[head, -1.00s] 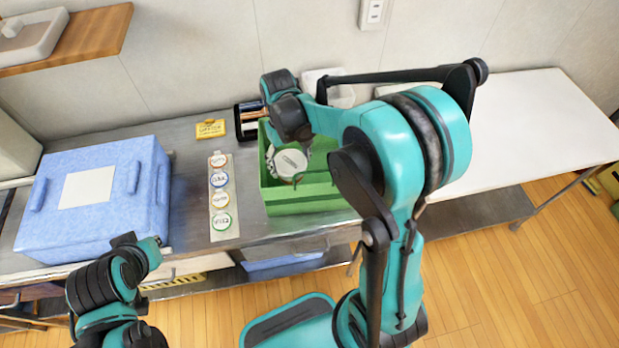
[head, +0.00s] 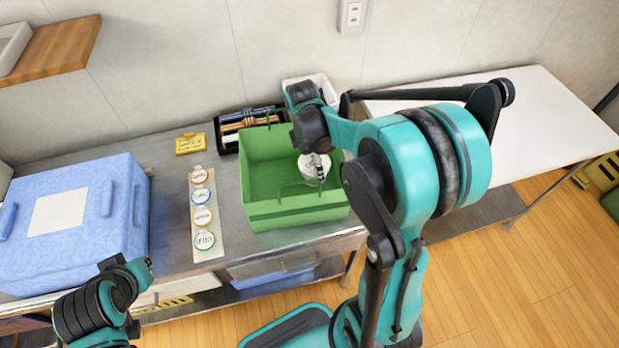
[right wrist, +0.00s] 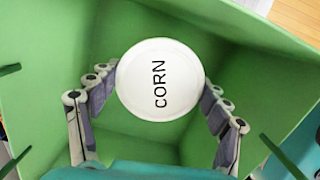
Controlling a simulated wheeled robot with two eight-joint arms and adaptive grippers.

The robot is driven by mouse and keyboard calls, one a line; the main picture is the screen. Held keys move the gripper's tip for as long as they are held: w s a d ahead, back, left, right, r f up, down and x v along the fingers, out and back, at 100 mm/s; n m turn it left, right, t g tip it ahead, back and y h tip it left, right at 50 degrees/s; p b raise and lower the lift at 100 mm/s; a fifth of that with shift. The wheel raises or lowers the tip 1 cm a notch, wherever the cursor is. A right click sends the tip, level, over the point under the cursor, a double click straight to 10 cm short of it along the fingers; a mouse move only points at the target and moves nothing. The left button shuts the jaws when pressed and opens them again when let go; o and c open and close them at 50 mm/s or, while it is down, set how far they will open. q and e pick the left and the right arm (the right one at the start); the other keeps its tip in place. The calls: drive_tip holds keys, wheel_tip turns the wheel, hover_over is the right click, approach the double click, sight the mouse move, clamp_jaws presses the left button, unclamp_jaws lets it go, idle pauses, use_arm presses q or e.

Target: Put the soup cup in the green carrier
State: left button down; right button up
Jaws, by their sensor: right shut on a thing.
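The white soup cup (right wrist: 158,85) has a round lid reading CORN. In the head view the cup (head: 313,168) is in the right part of the green carrier (head: 290,218), an open box with thin handles. My right gripper (head: 318,158) reaches down over the carrier and is shut on the cup; in the right wrist view its fingers (right wrist: 160,95) press on both sides. The cup's underside is hidden, so I cannot tell whether it touches the carrier floor. My left gripper (head: 138,270) is at lower left, away from the carrier, and its jaws are unclear.
A strip of round labels (head: 203,220) lies left of the carrier, and a blue box (head: 95,250) stands further left. A dark tray of utensils (head: 228,140) and a yellow card (head: 190,144) are behind. A white table (head: 550,110) is at right.

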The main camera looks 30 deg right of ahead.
wheel_tip(320, 180, down, 5)
drive_tip(key=shift+r+b, duration=0.1)
drive_tip(key=shift+b, duration=0.6)
drive_tip(key=o, duration=1.3)
